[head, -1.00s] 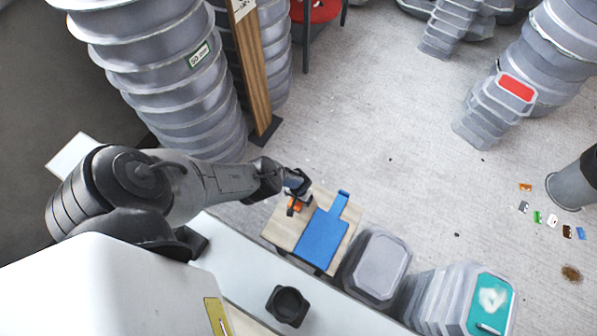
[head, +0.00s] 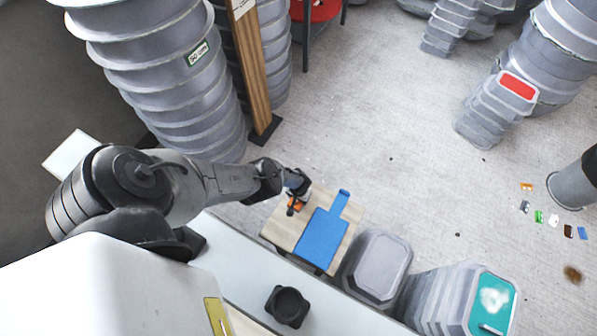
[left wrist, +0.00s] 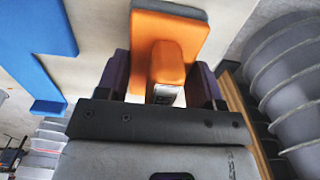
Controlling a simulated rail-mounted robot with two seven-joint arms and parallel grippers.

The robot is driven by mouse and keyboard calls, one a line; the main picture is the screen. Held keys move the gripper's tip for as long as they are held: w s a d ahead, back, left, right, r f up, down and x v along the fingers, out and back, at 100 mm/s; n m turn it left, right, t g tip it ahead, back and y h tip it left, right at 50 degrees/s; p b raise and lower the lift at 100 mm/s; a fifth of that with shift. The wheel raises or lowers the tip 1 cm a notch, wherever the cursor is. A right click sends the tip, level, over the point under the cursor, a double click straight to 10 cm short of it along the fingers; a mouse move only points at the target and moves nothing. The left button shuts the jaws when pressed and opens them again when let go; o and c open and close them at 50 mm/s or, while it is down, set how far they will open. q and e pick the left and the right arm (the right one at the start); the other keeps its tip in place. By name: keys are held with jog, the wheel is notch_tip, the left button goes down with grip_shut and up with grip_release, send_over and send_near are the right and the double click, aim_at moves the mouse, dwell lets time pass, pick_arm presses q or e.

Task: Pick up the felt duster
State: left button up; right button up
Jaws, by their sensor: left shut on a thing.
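The felt duster (left wrist: 176,32) has an orange body with a raised orange grip and a grey layer along its edge. It lies on a small wooden-topped table (head: 283,232). It also shows in the head view as a small orange patch (head: 294,205), mostly hidden by my gripper. My left gripper (left wrist: 167,88) is shut on the duster's raised grip, one dark finger on each side. In the head view my left gripper (head: 297,188) is over the table's left part. My right gripper is not in view.
A blue paddle-shaped board (head: 322,238) lies beside the duster on the same table. A grey lidded mould (head: 378,266) stands right of the table. Stacked grey moulds (head: 165,75) and a wooden post (head: 252,65) stand behind.

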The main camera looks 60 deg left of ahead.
pick_arm(q)
jog(key=shift+c, duration=0.6)
jog(key=shift+r+p, duration=0.8)
notch_tip(320, 180, up, 4)
jog(key=p, duration=0.3)
jog(key=shift+d+f, duration=0.1)
jog(key=shift+f, duration=0.15)
jog(key=w+d+r+p, duration=0.2)
jog(key=d+r+p, duration=0.4)
jog(key=d, duration=0.5)
jog(key=shift+w+p, duration=0.35)
jog(key=shift+p, duration=0.2)
jog(key=shift+d, duration=0.1)
